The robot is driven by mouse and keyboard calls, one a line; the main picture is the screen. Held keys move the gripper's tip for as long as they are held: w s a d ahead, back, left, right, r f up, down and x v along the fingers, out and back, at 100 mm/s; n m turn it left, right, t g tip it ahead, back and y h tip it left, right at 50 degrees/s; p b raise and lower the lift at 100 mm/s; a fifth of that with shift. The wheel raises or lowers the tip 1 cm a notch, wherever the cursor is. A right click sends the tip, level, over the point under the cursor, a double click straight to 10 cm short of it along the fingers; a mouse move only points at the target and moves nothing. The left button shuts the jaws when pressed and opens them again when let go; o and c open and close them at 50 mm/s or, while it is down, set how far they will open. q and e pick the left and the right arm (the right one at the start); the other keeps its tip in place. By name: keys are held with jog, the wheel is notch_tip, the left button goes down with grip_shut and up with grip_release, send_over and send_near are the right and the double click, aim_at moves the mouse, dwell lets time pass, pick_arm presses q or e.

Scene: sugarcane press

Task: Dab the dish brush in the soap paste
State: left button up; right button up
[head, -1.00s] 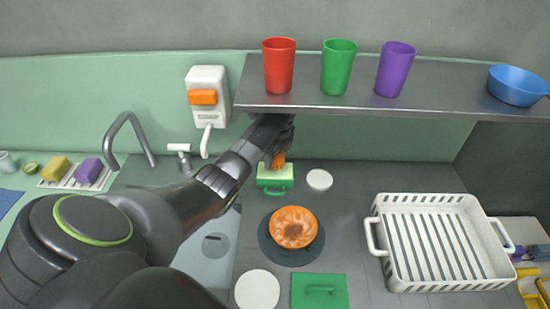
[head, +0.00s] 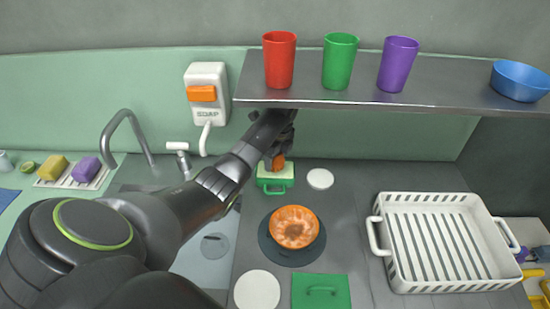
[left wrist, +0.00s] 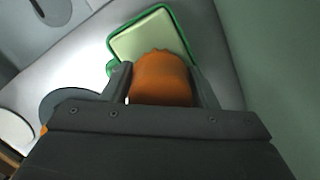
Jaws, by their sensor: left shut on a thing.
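My left gripper (head: 280,146) is shut on the orange dish brush (head: 278,162), above the back part of the counter. The soap paste (head: 284,173) is a pale slab in a green dish with a handle at its front. The brush covers part of it in the head view. In the left wrist view the brush (left wrist: 160,80) sits between the two fingers (left wrist: 162,86), over the near part of the paste (left wrist: 150,38). I cannot tell whether the brush touches the paste. My right gripper is not in view.
A steel shelf (head: 440,98) with cups and a blue bowl (head: 519,82) overhangs my left forearm. A stained orange dish (head: 294,228) stands on a dark round mat in front of the paste. The sink tap (head: 128,130) is left.

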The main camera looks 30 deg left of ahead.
pick_arm(q)
jog(key=shift+f, duration=0.45)
dwell(0.3)
jog(key=shift+f, duration=0.1)
dwell(2.1)
